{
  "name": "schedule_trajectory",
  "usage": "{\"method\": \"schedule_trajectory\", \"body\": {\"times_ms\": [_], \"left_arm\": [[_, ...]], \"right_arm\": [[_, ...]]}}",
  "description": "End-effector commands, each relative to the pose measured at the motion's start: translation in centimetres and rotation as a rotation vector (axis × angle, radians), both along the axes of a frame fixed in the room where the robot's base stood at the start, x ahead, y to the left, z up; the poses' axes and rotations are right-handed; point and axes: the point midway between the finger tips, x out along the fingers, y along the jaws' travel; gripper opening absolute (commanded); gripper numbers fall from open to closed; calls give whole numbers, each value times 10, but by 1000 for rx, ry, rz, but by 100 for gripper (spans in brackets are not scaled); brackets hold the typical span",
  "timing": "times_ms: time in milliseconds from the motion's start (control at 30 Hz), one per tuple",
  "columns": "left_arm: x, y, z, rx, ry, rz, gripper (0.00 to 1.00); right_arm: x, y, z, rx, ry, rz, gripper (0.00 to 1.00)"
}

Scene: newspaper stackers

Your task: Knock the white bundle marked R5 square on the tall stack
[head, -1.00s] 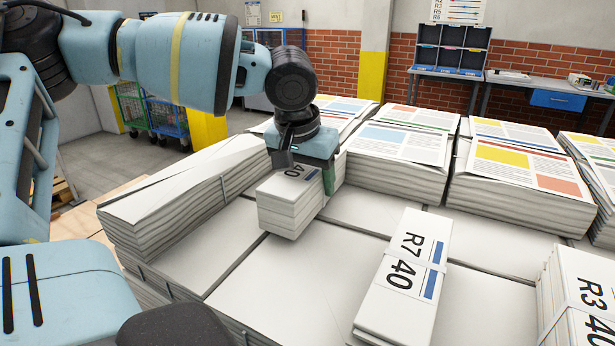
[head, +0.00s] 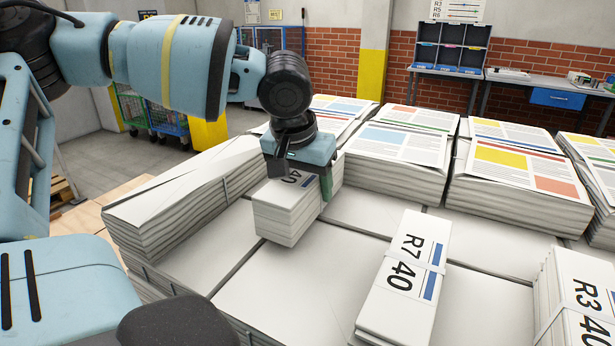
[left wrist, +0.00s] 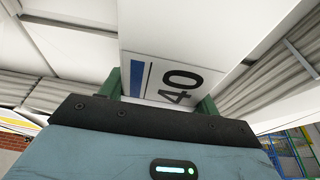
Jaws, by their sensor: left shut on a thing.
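My left gripper (head: 303,176) is shut on a white bundle (head: 285,223) with "40" on its top. The gripper covers the rest of the label in the head view, so I cannot read its route mark. In the left wrist view, the bundle (left wrist: 150,40) shows "40" and a blue bar between the green fingers (left wrist: 160,95). The bundle is over the white stack tops (head: 310,270). I cannot tell whether its underside touches them. No R5 mark is readable. My right gripper is not in view.
A bundle marked R7 40 (head: 405,275) lies right of the held one, and one marked R3 40 (head: 575,300) is at the right edge. A higher white stack (head: 180,205) stands at left. Printed newspaper stacks (head: 400,160) line the back.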

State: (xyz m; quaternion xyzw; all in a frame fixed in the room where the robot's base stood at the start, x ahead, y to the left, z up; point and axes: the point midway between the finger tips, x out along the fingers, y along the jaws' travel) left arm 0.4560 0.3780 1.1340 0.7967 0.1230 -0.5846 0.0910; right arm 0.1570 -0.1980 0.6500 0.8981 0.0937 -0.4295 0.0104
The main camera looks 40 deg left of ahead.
Motion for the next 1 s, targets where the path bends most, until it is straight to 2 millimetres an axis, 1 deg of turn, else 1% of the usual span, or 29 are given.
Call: {"method": "schedule_trajectory", "body": {"times_ms": [33, 300, 767, 1000], "left_arm": [[-2, -1, 4, 1, -7, -2, 4], [-12, -4, 3, 0, -5, -2, 4], [-14, -5, 2, 0, -3, -1, 4], [-14, -5, 14, 0, -5, -2, 4]], "right_arm": [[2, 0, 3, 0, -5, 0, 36], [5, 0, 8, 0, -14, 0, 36], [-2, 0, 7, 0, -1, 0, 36], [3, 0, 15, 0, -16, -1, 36]]}}
